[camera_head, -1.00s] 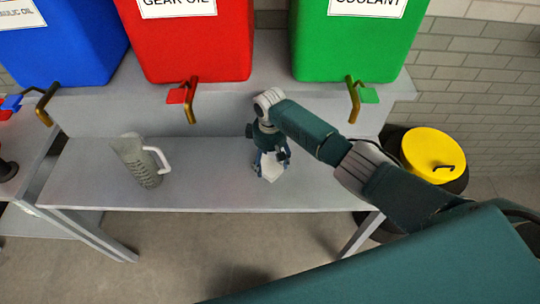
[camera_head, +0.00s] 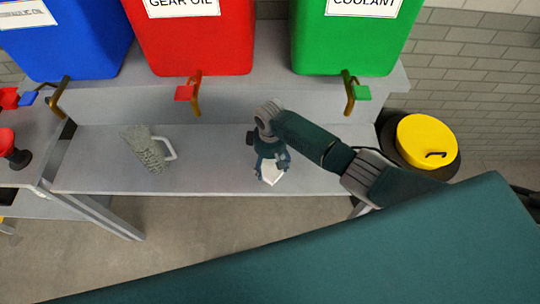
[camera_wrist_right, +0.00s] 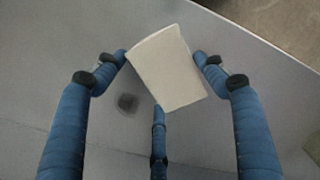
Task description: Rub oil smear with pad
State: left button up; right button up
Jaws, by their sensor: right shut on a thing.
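My right gripper (camera_head: 270,172) is shut on a white pad (camera_head: 272,172) above the lower shelf of the bench. In the right wrist view the pad (camera_wrist_right: 167,67) sits tilted between the blue fingers of the gripper (camera_wrist_right: 162,75). A small dark round oil smear (camera_wrist_right: 127,103) lies on the grey surface, left of the pad and beside the middle finger. I cannot tell whether the pad touches the surface. The smear cannot be made out in the head view. My left gripper is not in view.
Blue (camera_head: 70,45), red (camera_head: 195,45) and green (camera_head: 352,45) containers with taps stand on the step behind. A yellow-lidded bin (camera_head: 426,140) stands at the right.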

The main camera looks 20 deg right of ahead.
jog(key=shift+s+a+f, duration=0.15)
jog(key=shift+s, duration=0.7)
jog(key=shift+w+r, duration=0.2)
jog(key=shift+r, duration=2.95)
jog(key=shift+w, duration=0.1)
jog(key=shift+r, duration=1.5)
